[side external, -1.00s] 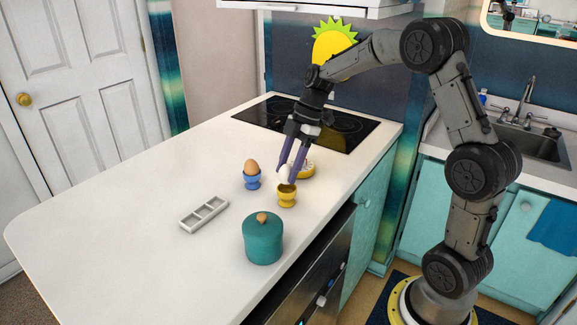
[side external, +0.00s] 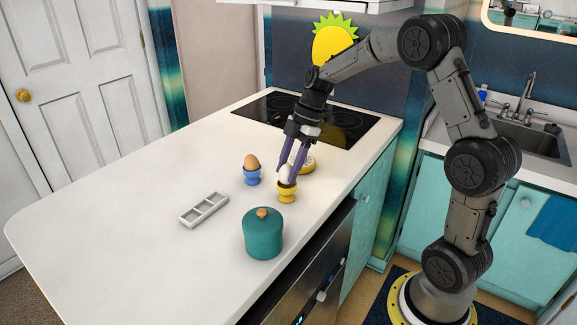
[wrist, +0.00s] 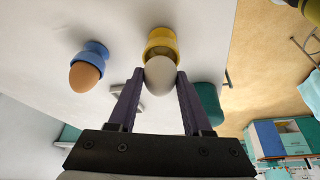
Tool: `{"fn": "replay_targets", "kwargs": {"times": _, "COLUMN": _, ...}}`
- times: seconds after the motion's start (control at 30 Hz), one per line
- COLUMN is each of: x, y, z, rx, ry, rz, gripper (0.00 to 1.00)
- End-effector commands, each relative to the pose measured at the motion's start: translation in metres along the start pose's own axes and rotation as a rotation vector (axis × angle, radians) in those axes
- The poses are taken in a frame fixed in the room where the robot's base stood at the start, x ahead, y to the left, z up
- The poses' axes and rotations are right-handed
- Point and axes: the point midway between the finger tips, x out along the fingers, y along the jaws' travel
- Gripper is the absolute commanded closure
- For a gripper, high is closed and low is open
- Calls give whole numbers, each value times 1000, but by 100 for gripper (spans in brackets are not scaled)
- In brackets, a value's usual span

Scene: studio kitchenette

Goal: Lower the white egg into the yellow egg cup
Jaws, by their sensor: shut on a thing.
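The white egg (side external: 285,174) is between the fingertips of my gripper (side external: 288,176), which is shut on it. The yellow egg cup (side external: 286,192) stands upright on the counter, with the egg at its mouth. In the wrist view the egg (wrist: 160,75) covers part of the yellow cup (wrist: 162,41), and the purple fingers (wrist: 159,85) touch it on both sides. Whether the egg rests on the cup's bottom or is still just off it, I cannot tell; its lower part is hidden.
A blue egg cup (side external: 252,178) with a brown egg (side external: 251,162) stands to the left. A yellow round thing (side external: 303,160) lies just behind the fingers. A teal lidded pot (side external: 263,236) stands in front, and a grey compartment tray (side external: 204,210) lies at left.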

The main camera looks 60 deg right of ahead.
Motion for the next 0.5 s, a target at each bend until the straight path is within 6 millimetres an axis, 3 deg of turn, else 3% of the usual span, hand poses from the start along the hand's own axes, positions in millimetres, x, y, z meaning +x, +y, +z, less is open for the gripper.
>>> {"fn": "replay_targets", "kwargs": {"times": 0.5, "x": 7, "y": 0, "z": 3, "rx": 1, "ry": 1, "rz": -1, "gripper": 100}}
